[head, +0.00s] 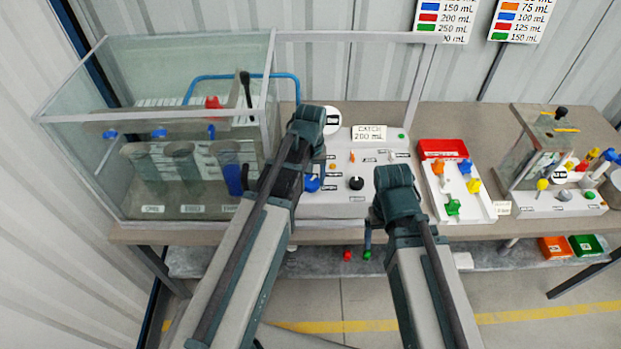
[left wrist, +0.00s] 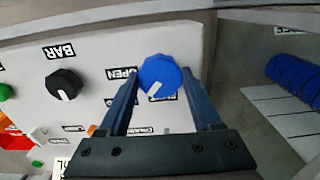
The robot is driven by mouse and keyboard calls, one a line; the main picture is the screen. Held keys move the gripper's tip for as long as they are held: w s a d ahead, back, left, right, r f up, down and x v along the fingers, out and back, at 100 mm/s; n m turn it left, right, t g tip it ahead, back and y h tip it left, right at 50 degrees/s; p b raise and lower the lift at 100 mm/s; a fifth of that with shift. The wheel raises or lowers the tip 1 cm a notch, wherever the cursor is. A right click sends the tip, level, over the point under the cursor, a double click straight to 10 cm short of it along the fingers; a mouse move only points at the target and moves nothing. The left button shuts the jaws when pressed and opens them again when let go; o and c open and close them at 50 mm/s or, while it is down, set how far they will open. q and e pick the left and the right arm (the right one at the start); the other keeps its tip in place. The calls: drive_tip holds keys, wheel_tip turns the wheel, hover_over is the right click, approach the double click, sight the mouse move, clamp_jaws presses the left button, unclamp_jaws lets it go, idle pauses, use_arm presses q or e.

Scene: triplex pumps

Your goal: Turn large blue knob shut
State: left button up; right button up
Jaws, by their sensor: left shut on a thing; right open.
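The large blue knob (left wrist: 160,77) has a white pointer mark and sits on a pale panel with OPEN and other labels around it. In the head view the knob (head: 312,183) shows just right of my left gripper (head: 290,186). In the left wrist view my left gripper (left wrist: 160,95) has one finger on each side of the knob and is shut on it. The pointer slants toward the lower left of that view. My right gripper (head: 404,215) is at the panel's right front, away from the knob; its fingers are hard to make out.
A black knob (left wrist: 64,84) marked BAR sits beside the blue one. A glass tank (head: 160,130) stands left. A red tray (head: 444,149) and a white tray with coloured valves (head: 482,208) lie right of the panel. A smaller tank unit (head: 540,150) stands far right.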

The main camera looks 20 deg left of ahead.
sight(311, 181)
use_arm(q)
drive_tip(key=n, duration=0.4)
drive_tip(key=shift+n, duration=2.1)
drive_tip(key=o, duration=1.4)
wheel_tip(311, 181, up, 14)
drive_tip(key=p, duration=1.3)
drive_tip(key=shift+f+p, duration=0.1)
drive_tip(key=shift+p, duration=0.3)
drive_tip(key=shift+f, duration=0.15)
